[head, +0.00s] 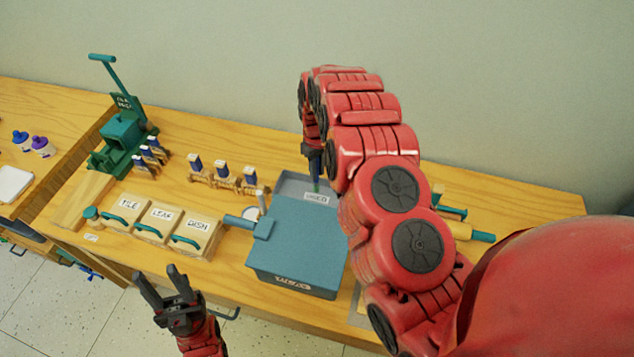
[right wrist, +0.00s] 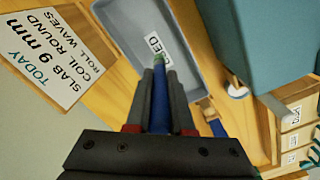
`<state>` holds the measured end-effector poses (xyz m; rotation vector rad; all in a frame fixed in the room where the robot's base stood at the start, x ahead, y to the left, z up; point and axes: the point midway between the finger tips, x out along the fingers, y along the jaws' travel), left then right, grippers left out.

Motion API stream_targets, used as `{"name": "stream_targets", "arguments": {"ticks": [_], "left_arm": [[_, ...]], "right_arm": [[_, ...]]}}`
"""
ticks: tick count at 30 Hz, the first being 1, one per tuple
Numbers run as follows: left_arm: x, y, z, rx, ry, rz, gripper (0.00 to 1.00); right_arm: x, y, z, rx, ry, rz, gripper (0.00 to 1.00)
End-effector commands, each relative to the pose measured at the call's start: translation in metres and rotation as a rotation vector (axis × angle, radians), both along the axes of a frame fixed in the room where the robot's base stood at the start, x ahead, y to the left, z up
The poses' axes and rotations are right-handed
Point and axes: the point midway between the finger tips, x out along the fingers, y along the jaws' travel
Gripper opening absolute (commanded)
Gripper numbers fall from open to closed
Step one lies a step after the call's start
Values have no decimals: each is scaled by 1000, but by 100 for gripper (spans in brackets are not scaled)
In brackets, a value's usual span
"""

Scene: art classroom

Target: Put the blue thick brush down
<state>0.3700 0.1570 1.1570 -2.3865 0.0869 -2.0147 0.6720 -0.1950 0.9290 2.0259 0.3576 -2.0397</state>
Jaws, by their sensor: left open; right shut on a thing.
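The blue thick brush (right wrist: 160,100) is held in my right gripper (right wrist: 160,78), its blue handle between the fingers and its green end pointing at the grey tray. In the head view my right gripper (head: 314,160) is over the back of the grey tray (head: 288,185), partly hidden by my arm. The tray, labelled USED, also shows in the right wrist view (right wrist: 192,72). I cannot tell whether the green end touches the tray floor. My left gripper (head: 172,298) is open and empty in front of the table's front edge.
A blue-grey box (head: 297,245) stands just in front of the tray. Wooden racks with blue-topped tools (head: 222,177) are to its left, with labelled lidded boxes (head: 157,220) nearer. A green press (head: 122,130) stands further left. A sign (right wrist: 45,55) shows in the right wrist view.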

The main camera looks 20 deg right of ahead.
Motion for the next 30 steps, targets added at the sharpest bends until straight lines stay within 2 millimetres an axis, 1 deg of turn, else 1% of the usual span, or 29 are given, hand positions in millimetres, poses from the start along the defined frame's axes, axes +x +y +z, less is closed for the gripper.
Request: {"name": "stream_targets", "arguments": {"ticks": [1,5,9,13,21,25,26,27,30], "left_arm": [[0,0,5,0,-1,0,47],[0,0,10,0,0,0,47],[0,0,16,0,0,0,47],[0,0,19,0,0,0,47],[0,0,18,0,0,0,47],[0,0,14,0,0,0,47],[0,0,15,0,0,0,47],[0,0,15,0,0,0,47],[0,0,15,0,0,0,47]], "right_arm": [[-1,0,-1,-1,2,0,0],[-1,0,-9,-2,2,2,0],[-1,-1,-26,-3,2,0,0],[0,0,-36,-1,-3,1,0],[0,0,-39,0,-2,1,0],[0,0,-44,0,-2,1,0],[0,0,-42,0,-2,1,26],[0,0,-42,0,-2,1,33],[0,0,-42,0,-2,1,51]]}}
